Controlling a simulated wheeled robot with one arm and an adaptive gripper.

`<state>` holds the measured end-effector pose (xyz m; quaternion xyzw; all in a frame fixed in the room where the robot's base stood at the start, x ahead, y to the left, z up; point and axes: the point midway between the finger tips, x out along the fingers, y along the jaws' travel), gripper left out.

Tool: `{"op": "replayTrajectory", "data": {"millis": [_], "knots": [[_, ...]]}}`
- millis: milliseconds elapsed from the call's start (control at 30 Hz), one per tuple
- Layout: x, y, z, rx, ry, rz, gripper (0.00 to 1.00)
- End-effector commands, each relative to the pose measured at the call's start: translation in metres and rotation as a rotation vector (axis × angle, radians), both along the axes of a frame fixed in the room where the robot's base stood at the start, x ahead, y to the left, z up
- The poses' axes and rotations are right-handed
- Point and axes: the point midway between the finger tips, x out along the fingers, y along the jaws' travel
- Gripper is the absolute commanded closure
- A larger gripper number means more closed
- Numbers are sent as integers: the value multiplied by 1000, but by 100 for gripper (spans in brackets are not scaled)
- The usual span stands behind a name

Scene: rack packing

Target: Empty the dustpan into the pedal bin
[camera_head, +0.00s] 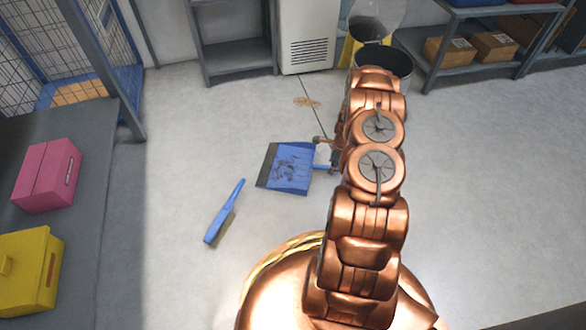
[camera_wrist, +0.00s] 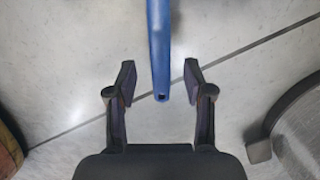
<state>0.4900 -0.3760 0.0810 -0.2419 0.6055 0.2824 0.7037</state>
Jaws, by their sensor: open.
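The blue dustpan (camera_head: 288,170) lies on the floor with dark debris in its pan. Its blue handle (camera_wrist: 159,45) comes down from the top of the wrist view, and its end lies between my fingertips. My gripper (camera_wrist: 159,74) is open, with one finger on each side of the handle and a gap on both sides. In the head view my gripper (camera_head: 323,155) is at the dustpan's right side, partly hidden by my arm. The pedal bin (camera_head: 398,62) stands at the back with its lid (camera_head: 376,18) raised; my arm covers its lower part.
A blue brush (camera_head: 224,212) lies on the floor left of the dustpan. A brown stain (camera_head: 306,102) marks the floor behind it. A white cabinet (camera_head: 306,35) and shelves (camera_head: 238,68) line the back. Pink (camera_head: 47,175) and yellow (camera_head: 28,268) boxes sit at left. Floor on the right is clear.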

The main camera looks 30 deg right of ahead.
Motion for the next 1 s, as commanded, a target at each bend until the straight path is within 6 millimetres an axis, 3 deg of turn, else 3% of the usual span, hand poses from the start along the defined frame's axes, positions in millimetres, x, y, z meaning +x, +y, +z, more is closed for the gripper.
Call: {"op": "replayTrajectory", "data": {"millis": [200, 567, 1000], "knots": [[3, 2, -17, 0, 0, 2, 48], [3, 2, -21, -1, -1, 1, 48], [3, 2, -21, -1, -1, 2, 94]]}}
